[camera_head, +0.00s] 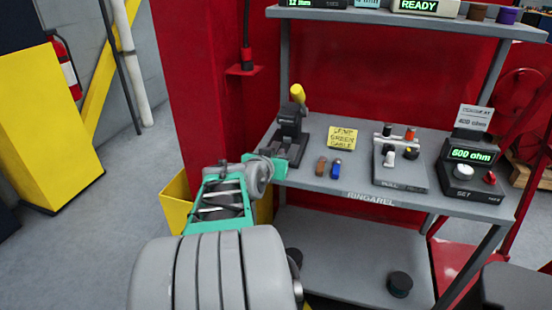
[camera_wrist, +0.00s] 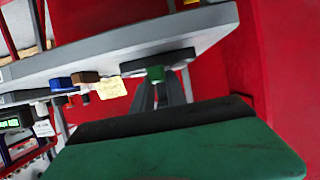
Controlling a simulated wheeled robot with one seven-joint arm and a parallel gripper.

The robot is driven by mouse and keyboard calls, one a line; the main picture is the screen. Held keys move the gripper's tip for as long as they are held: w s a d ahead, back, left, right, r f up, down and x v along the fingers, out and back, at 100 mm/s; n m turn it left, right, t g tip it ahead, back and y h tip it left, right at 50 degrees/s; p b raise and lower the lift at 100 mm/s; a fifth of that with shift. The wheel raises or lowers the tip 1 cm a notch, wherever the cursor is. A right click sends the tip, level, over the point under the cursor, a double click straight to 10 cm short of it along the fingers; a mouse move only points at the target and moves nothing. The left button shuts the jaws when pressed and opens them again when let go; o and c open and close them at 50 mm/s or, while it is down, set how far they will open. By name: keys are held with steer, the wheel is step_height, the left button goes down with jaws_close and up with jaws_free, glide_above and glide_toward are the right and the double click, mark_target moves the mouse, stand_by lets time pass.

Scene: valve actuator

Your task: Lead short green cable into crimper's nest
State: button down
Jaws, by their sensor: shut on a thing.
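The crimper (camera_head: 289,139) is black with a yellow handle that stands up. It sits on the left end of the grey shelf, and its dark base (camera_wrist: 178,57) shows in the wrist view. My gripper (camera_wrist: 160,88) is just in front of the crimper, with its dark fingers pointing toward it. It is shut on a small green piece, the short green cable (camera_wrist: 155,73), which shows at the fingertips in front of the crimper's base. I cannot tell whether the cable touches the nest. In the head view the cable and fingertips are hidden behind my gripper's body.
A yellow note (camera_head: 343,138), brown plug (camera_head: 321,166) and blue plug (camera_head: 336,168) lie right of the crimper. A pull tester (camera_head: 401,172) and a "600 ohm" meter (camera_head: 471,168) stand farther right. The red post (camera_head: 205,90) is close behind on the left.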

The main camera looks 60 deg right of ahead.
steer(key=shift+w+d, duration=0.1)
steer(key=shift+d, duration=0.25)
stand_by(0.3)
steer(key=shift+a+b, duration=0.15)
steer(key=shift+b, duration=0.2)
steer(key=shift+a, duration=0.2)
steer(key=shift+f+b, duration=0.15)
steer(key=shift+b, duration=0.75)
stand_by(0.9)
steer(key=shift+d, duration=0.3)
stand_by(0.4)
steer(key=shift+a+b, duration=0.3)
steer(key=shift+b, duration=0.05)
